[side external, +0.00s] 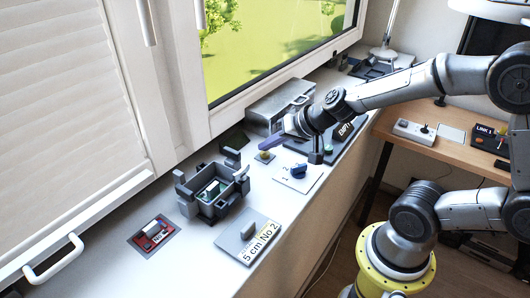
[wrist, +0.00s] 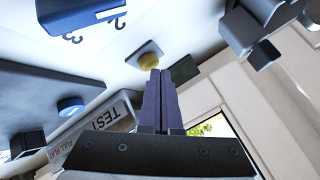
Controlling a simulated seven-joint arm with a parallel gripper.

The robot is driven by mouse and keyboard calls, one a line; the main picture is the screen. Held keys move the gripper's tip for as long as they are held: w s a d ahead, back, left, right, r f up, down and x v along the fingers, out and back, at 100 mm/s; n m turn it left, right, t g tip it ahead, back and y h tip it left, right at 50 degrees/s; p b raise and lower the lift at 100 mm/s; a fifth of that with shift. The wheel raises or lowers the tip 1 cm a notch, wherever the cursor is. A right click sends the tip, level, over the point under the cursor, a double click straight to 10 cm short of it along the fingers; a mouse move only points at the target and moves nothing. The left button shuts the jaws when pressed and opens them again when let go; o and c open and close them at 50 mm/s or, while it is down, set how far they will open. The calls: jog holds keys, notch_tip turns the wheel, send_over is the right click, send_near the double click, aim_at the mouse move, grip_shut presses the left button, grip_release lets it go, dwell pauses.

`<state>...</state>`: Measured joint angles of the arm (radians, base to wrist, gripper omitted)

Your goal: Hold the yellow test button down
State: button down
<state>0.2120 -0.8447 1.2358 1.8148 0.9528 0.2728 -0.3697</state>
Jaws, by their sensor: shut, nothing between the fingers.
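The yellow test button (side external: 264,155) sits on a small plate on the white sill, between the blue rotary knob and the grey open box. In the wrist view the yellow button (wrist: 149,59) shows as a round cap just beyond my fingertips. My gripper (side external: 263,147) has purple fingers, shut together and empty. The fingertips show in the wrist view (wrist: 160,72) at the lower edge of the button. They look very close to it; I cannot tell whether they touch or press it.
A blue rotary knob (side external: 299,170) on a numbered white plate stands to the right. A grey open box (side external: 212,190) with clamps is to the left. A grey plate marked "5 cm No 2" (side external: 247,237) and a red device (side external: 153,234) lie in front. The window wall rises behind.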

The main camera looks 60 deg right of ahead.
aim_at(268, 155)
jog(key=shift+f, duration=0.5)
dwell(1.3)
jog(key=shift+r, duration=0.15)
dwell(1.6)
jog(key=shift+r, duration=0.8)
jog(key=shift+r, duration=2.55)
